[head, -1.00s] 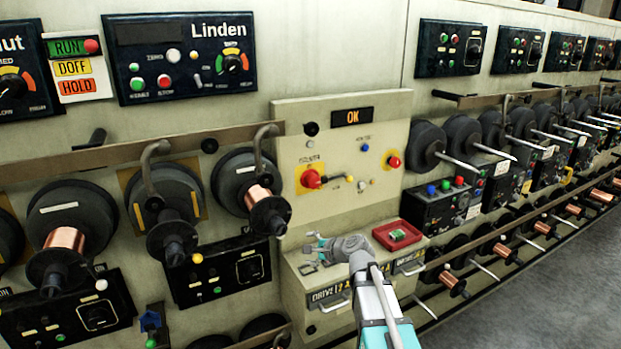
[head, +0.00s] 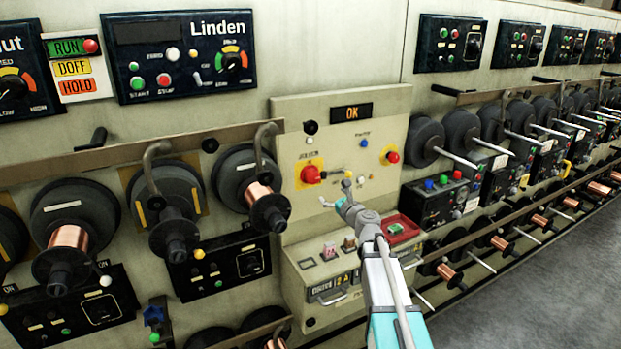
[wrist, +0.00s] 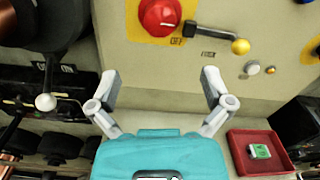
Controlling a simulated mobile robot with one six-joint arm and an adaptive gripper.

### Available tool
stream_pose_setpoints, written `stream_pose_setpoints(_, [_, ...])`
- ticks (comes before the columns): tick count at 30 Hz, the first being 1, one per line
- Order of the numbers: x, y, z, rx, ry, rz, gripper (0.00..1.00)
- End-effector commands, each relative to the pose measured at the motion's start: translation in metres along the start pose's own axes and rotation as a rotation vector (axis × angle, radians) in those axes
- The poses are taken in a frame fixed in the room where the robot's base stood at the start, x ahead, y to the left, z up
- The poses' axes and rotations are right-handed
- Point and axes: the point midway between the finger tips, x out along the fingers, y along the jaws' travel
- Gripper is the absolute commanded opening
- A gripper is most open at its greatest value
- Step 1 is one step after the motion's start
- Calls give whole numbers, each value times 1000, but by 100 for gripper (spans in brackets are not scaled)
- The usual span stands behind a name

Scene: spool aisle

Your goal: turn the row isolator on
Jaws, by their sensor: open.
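The row isolator has a red knob (head: 310,174) on a yellow plate on the beige panel. A dark lever with a yellow ball end (head: 349,171) sticks out to its right, roughly level in the head view. In the wrist view the red knob (wrist: 160,15) is at the top, partly cut off, and the ball (wrist: 240,46) is to its right. My gripper (head: 336,195) is open and empty, in front of the panel below the knob and lever. Its fingers are spread wide in the wrist view (wrist: 158,75), apart from both.
A red tray (head: 417,238) with a green-and-white item stands on the ledge right of my arm. Small items (head: 330,251) lie on the ledge to the left. A wire spool (head: 266,210) juts out left of the panel. A red button (head: 393,157) is at the panel's right.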

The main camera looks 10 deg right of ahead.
Motion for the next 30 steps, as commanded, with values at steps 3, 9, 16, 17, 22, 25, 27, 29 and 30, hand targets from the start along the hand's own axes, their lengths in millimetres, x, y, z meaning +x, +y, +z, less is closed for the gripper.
stream_pose_setpoints(3, [3,0,0,-1,0,1,100])
stream_pose_setpoints(9, [16,0,0,-2,0,2,100])
stream_pose_setpoints(16, [45,0,0,-2,0,3,100])
stream_pose_setpoints(17, [50,0,0,-2,0,3,100])
stream_pose_setpoints(22, [76,0,0,-2,0,3,100])
stream_pose_setpoints(25, [92,1,0,-2,0,3,100])
stream_pose_setpoints(27, [102,1,0,-2,0,4,100])
stream_pose_setpoints(29, [110,1,0,-2,0,4,100])
stream_pose_setpoints(30, [115,1,0,-2,0,4,100])
